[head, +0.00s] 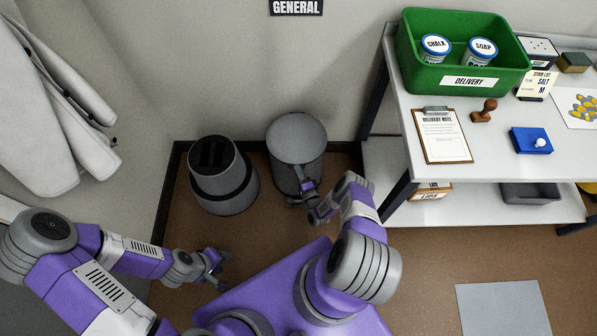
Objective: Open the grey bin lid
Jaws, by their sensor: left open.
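The grey bin (283,179) stands against the back wall below the "GENERAL" sign. Its round grey lid (296,137) lies flat and closed on top. My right gripper (307,187) is at the front of this bin, just below the lid's front edge. It overlaps the bin in the picture, and I cannot tell whether it touches it or whether its fingers are apart. My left gripper (224,265) is open and empty, low and to the left, apart from the bin.
A dark bin (222,190) with a slotted top stands left of the grey bin. A white shelf bench (392,107) on the right holds a green delivery crate (414,77) and a clipboard (441,136). Coats (45,110) hang at the left. A grey floor mat (502,309) lies at lower right.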

